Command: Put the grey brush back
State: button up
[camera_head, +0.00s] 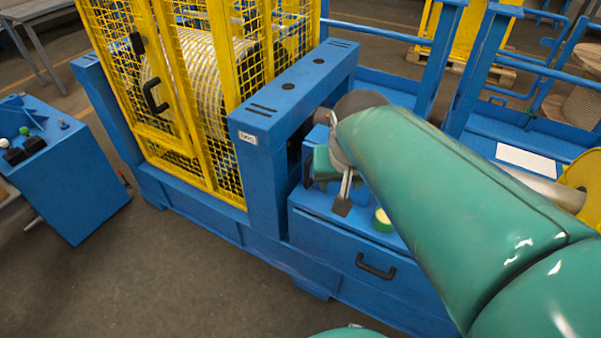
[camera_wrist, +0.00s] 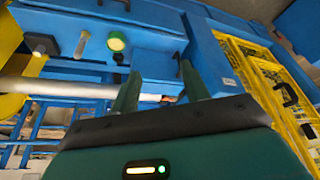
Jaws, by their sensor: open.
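My gripper (camera_wrist: 160,76) is open in the wrist view, its two green fingers apart with nothing seen between them. In the head view my large green arm hides much of the gripper and part of the blue bench top. No grey brush can be told for sure.
A blue machine frame (camera_head: 262,130) and yellow mesh guard (camera_head: 185,140) stand left of my arm. The blue bench front has a black handle (camera_head: 375,266). Blue railings (camera_head: 470,70) stand behind. A blue control box (camera_head: 75,170) is at left. The floor in front is clear.

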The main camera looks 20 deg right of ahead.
jog(key=s+a+n+t+y, duration=0.1)
jog(key=s+a+n, duration=0.2)
jog(key=s+a, duration=0.2)
jog(key=shift+s+a+r+n, duration=0.4)
jog(key=shift+a, duration=0.5)
